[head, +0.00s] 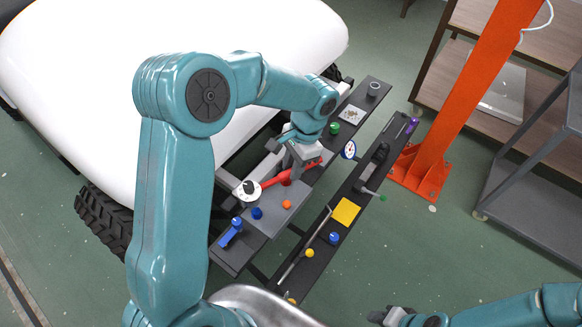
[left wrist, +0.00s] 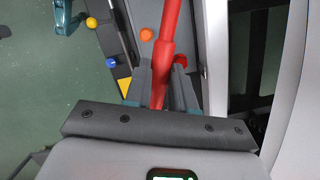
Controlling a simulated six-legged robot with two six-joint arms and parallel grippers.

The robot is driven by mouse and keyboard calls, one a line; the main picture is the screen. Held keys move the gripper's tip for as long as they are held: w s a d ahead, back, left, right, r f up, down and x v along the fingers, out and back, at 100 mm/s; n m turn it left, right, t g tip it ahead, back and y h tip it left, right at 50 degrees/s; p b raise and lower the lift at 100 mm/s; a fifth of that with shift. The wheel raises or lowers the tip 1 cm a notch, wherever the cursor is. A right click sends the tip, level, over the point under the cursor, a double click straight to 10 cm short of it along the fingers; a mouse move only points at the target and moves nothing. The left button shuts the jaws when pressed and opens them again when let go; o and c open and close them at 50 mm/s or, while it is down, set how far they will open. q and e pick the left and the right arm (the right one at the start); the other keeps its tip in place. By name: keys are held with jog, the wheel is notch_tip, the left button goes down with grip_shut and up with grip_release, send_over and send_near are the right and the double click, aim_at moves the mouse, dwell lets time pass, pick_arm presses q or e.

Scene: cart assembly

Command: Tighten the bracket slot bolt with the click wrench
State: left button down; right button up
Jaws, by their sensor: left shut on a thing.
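My left gripper (head: 300,158) is shut on the red handle of the click wrench (head: 274,181), above the dark bench. The wrench's round white and black head (head: 246,190) is at the handle's left end, near the bench's edge beside the white body. In the left wrist view the red handle (left wrist: 167,45) runs from the top edge down between the jaws. I cannot make out the bracket slot bolt; whether it lies under the wrench head is hidden. My right gripper (head: 388,316) is at the bottom edge of the head view, away from the bench; its jaws are unclear.
A second dark rail (head: 318,254) carries a yellow square (head: 346,211) and several small parts. An orange post (head: 470,95) stands right.

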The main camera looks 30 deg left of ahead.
pick_arm(q)
jog(key=shift+w+d, duration=0.15)
jog(key=shift+w, duration=0.05)
jog(key=shift+s+f+b, duration=0.15)
jog(key=shift+f+b, duration=0.2)
jog(key=shift+f, duration=0.25)
jog(key=f+b, duration=0.2)
jog(key=f, duration=0.1)
jog(key=shift+w+d+f, duration=0.1)
jog(key=shift+w, duration=0.1)
jog(key=shift+f, duration=0.3)
jog(key=shift+r, duration=0.25)
jog(key=shift+s, duration=0.1)
jog(key=shift+f, duration=0.2)
